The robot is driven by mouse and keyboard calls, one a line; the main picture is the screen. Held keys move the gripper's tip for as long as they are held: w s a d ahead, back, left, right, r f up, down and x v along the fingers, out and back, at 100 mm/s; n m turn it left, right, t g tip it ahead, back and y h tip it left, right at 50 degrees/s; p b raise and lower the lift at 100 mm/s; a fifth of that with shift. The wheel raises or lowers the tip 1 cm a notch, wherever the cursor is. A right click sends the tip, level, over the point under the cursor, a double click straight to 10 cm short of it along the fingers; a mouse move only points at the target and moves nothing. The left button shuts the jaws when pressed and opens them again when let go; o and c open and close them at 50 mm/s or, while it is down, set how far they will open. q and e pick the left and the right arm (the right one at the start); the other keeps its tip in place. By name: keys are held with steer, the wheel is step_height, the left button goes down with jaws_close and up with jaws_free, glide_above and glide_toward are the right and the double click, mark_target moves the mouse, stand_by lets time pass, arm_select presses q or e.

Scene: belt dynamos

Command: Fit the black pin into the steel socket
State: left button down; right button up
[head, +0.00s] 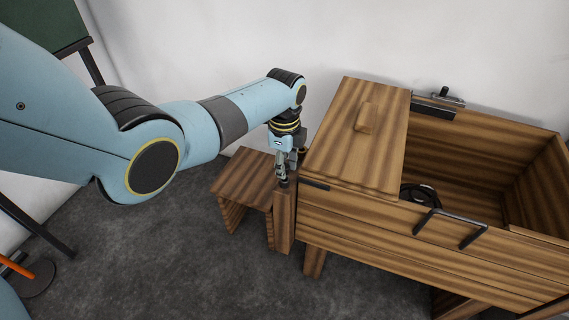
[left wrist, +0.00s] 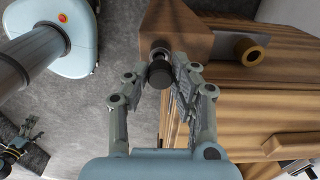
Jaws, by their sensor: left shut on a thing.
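My left gripper (head: 282,172) points down over a narrow wooden post (head: 285,215) beside the wooden box. It is shut on the black pin (left wrist: 160,75), whose dark round end shows between the fingertips in the left wrist view. A grey metal ring, seemingly the steel socket (left wrist: 160,49), shows just beyond the pin at the post top. I cannot tell whether the pin is inside it, since the fingers and pin hide part of it. What looks like my right gripper (left wrist: 20,142) shows small at the lower left of the left wrist view; its jaws are unclear.
The wooden box (head: 430,245) stands right of the post, partly lidded, with a black coil (head: 420,193) inside and a dark handle (head: 450,226) in front. A low wooden stand (head: 243,178) sits left of the post. Grey floor is clear in front.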

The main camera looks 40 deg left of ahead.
arm_select(q)
steer(key=shift+f+b, duration=0.85)
steer(key=shift+f, duration=0.35)
steer(key=c, duration=1)
jaws_free()
steer(key=shift+r, duration=0.1)
step_height(320, 180, up, 12)
steer(key=shift+f, duration=0.1)
